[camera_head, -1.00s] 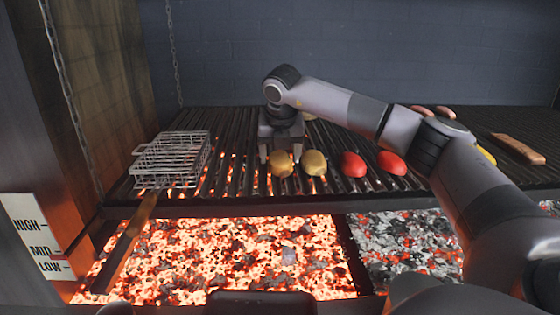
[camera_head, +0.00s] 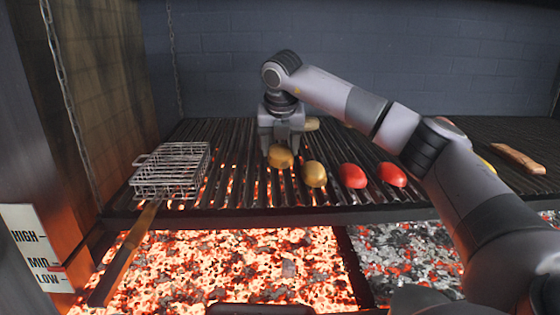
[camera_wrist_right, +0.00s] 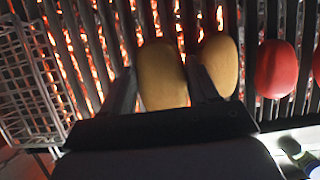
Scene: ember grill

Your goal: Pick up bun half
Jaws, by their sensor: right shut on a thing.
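My right gripper (camera_head: 281,137) is shut on a golden bun half (camera_head: 280,157). The bun half sits between its two fingers in the right wrist view (camera_wrist_right: 163,77). In the head view it sits higher than its neighbours and looks lifted a little off the grill grate (camera_head: 235,190). A second golden bun half (camera_head: 315,174) lies on the grate just to its right, close beside the right finger in the wrist view (camera_wrist_right: 219,62). Another pale rounded piece (camera_head: 312,124) lies behind the gripper, partly hidden. My left gripper is not in view.
Two red pieces (camera_head: 352,176) (camera_head: 392,175) lie to the right on the grate. A wire basket (camera_head: 170,172) with a wooden handle (camera_head: 124,258) stands at left. A brown piece (camera_head: 518,158) lies far right. Glowing coals (camera_head: 240,265) lie below. Chains hang at left.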

